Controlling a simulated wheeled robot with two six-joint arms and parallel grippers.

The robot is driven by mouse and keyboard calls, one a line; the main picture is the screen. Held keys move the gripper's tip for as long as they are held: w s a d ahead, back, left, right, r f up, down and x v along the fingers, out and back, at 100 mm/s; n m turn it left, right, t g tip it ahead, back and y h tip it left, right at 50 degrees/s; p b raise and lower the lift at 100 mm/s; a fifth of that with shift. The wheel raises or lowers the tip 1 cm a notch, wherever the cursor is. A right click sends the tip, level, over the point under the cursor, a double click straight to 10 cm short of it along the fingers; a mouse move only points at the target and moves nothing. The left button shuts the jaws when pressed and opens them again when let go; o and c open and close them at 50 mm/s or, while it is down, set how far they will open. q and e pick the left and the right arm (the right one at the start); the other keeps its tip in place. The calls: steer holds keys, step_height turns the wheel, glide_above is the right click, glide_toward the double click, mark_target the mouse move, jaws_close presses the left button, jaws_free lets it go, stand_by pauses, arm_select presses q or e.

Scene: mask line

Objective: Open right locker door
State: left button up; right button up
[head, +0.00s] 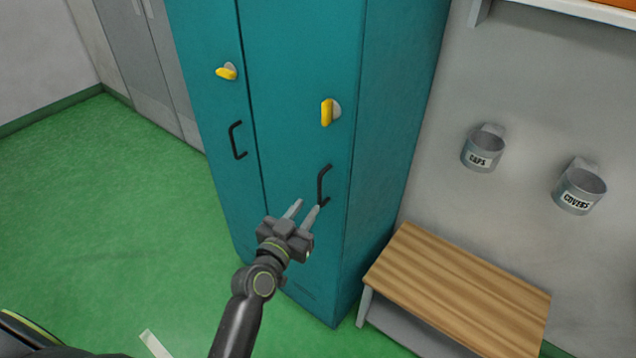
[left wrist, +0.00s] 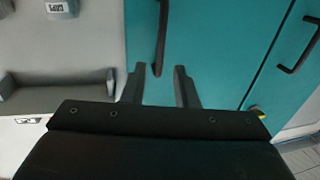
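The teal locker has two doors, and both look shut. The right locker door (head: 300,85) carries a yellow latch (head: 327,112), turned upright, and a black bar handle (head: 322,186). The left door (head: 208,85) has a yellow latch (head: 227,72), lying nearly level, and its own black handle (head: 236,141). My left gripper (head: 307,205) is open and empty, just below and left of the right door's handle. In the left wrist view, that handle (left wrist: 161,40) lies ahead of the two spread fingertips, roughly in line with the gap. My right gripper is not in view.
A wooden bench (head: 455,290) stands right of the locker. Two grey wall cups, marked CAPS (head: 482,153) and COVERS (head: 580,190), hang above it. Grey lockers (head: 150,60) stand at the back left. The green floor (head: 110,210) left of the locker is clear.

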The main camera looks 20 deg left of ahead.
mark_target(319, 190)
arm_select(q)
steer(key=w, duration=0.2)
steer(key=w+p, duration=0.1)
steer(key=w, duration=0.2)
steer(key=w+d+p, duration=0.1)
steer(key=w, duration=0.2)
steer(key=shift+d, duration=0.1)
jaws_close()
